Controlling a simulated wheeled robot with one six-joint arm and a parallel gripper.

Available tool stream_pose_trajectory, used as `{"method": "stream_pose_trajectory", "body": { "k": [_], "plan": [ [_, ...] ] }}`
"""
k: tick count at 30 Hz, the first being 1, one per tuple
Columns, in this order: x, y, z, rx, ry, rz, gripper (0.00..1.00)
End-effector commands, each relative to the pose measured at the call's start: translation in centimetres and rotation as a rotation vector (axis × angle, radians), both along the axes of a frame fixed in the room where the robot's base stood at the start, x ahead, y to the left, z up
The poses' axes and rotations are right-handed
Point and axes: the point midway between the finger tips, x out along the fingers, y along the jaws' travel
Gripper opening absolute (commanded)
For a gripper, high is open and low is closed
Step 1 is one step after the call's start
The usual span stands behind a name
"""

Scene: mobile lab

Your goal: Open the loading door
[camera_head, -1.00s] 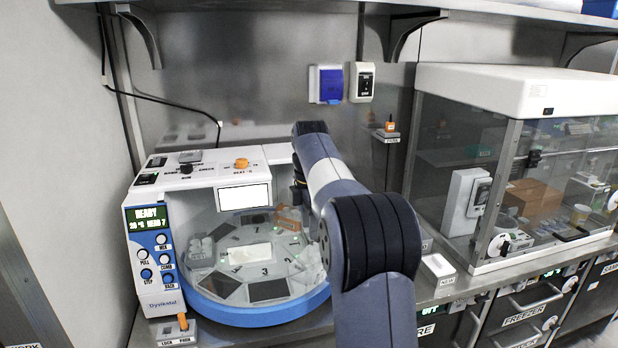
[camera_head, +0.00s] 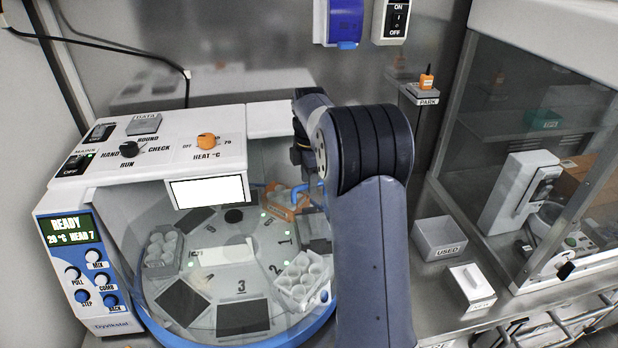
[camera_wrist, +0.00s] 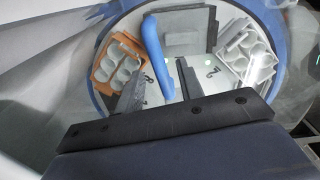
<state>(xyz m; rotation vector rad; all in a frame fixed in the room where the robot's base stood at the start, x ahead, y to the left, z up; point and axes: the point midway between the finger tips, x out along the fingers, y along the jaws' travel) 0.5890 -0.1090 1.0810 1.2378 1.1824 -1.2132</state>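The round machine (camera_head: 150,160) has a clear cover over a numbered carousel with a blue rim (camera_head: 250,340). A curved blue handle (camera_wrist: 153,50), apparently the loading door's, stands in front of the carousel in the wrist view; a bit of blue handle (camera_head: 306,188) shows beside my arm in the head view. My gripper (camera_wrist: 161,72) is open, with one dark finger on each side of the handle in the picture. I cannot tell whether either finger touches it. The door's edges are hard to make out through the clear cover. My arm hides the gripper in the head view.
The control panel (camera_head: 75,240) reads READY. An orange rack (camera_wrist: 118,62) and a white rack (camera_wrist: 248,52) sit on the carousel. To the right stand a USED box (camera_head: 440,238), a small white box (camera_head: 471,288), a PARK post (camera_head: 420,96) and a glass cabinet (camera_head: 495,150).

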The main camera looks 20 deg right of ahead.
Motion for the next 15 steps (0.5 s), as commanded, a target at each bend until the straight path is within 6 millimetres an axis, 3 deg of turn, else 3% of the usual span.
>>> {"method": "stream_pose_trajectory", "body": {
  "k": [8, 15],
  "plan": [
    [0.00, 0.00, -0.21, 0.000, 0.000, 0.000, 0.36],
    [0.01, 0.00, -0.19, 0.000, -0.001, 0.000, 0.18]
  ]
}}
